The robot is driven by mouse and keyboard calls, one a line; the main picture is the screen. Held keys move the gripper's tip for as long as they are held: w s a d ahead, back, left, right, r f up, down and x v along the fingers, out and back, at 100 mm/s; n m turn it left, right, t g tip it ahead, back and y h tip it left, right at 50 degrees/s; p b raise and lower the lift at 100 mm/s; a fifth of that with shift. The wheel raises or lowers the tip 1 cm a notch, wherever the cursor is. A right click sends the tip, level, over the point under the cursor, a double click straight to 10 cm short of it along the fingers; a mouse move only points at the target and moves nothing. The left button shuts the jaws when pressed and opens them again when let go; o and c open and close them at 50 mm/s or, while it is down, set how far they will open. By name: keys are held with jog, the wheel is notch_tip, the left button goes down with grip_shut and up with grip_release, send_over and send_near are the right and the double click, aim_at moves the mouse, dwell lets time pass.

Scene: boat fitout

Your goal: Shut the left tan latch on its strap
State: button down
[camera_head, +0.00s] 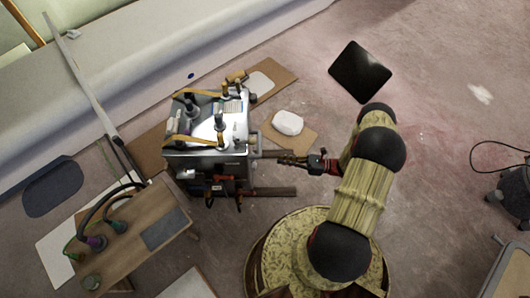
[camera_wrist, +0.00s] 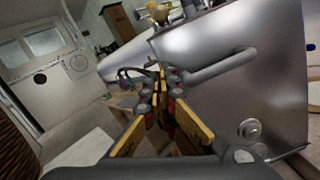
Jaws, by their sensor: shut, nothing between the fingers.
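A shiny metal box (camera_head: 207,120) stands left of my gripper in the head view, with two tan straps across its top: the upper strap (camera_head: 199,93) and the lower strap (camera_head: 190,139). Small tan parts show at the upper right corner (camera_head: 236,77); I cannot tell which latch is the left one or how far it is open. In the wrist view a yellow-tan part (camera_wrist: 158,12) sits above the box's side wall (camera_wrist: 250,85). My gripper (camera_head: 284,158) is shut and empty beside the box's right side; its fingers (camera_wrist: 160,75) also show in the wrist view.
A grey bar handle (camera_wrist: 222,66) sticks out from the box wall close to my fingers. A white rounded object (camera_head: 288,122) lies on a brown board right of the box. A wooden bench (camera_head: 130,245) with hoses stands at lower left.

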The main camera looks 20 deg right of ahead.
jog(key=w+a+r+b, duration=0.3)
jog(key=w+a, duration=0.3)
jog(key=a, duration=0.2)
jog(key=shift+a+r, duration=0.25)
jog(key=shift+r, duration=0.65)
jog(key=shift+r, duration=0.1)
jog(key=shift+d+r+g+h+p, duration=0.1)
jog(key=shift+r+g+h+p, duration=0.2)
jog(key=shift+h+p, duration=0.2)
jog(key=shift+r+g+h+p, duration=0.4)
jog(key=shift+h+p, duration=0.4)
jog(key=shift+p, duration=0.3)
